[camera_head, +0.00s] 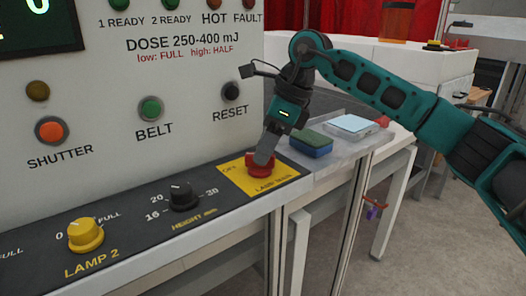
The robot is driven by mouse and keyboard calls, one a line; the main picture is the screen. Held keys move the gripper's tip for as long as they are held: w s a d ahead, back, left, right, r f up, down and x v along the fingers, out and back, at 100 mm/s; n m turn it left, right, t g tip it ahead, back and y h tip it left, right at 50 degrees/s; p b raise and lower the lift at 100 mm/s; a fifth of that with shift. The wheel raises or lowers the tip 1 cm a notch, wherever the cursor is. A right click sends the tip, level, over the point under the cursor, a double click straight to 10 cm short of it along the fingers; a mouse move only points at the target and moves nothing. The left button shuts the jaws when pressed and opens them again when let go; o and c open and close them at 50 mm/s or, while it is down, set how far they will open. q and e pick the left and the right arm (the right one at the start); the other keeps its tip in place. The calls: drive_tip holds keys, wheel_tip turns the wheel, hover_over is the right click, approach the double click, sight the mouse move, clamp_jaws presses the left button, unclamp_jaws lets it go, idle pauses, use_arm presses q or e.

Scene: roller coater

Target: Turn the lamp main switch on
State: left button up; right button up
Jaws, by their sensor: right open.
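The lamp main switch (260,170) is a red knob on a yellow plate (235,172) at the right end of the dark sloping control strip. The plate reads "LAMP MAIN" along its lower edge, with a partly legible mark at its upper left. My right gripper (264,157) points down at the red knob from above. Its jaws are open, and its fingertips overlap the knob's top in the picture. I cannot tell whether they touch it, and they hide part of it. The knob's exact setting is unclear. My left gripper is out of view.
The black height knob (183,195) and yellow lamp 2 knob (85,235) sit left on the same strip. The upright panel above carries the reset (231,91), belt (151,109) and shutter (50,131) buttons. A blue-green block (311,144) lies on the ledge to the right.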

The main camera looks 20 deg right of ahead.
drive_tip(key=shift+x, duration=0.75)
drive_tip(key=shift+c, duration=0.3)
clamp_jaws()
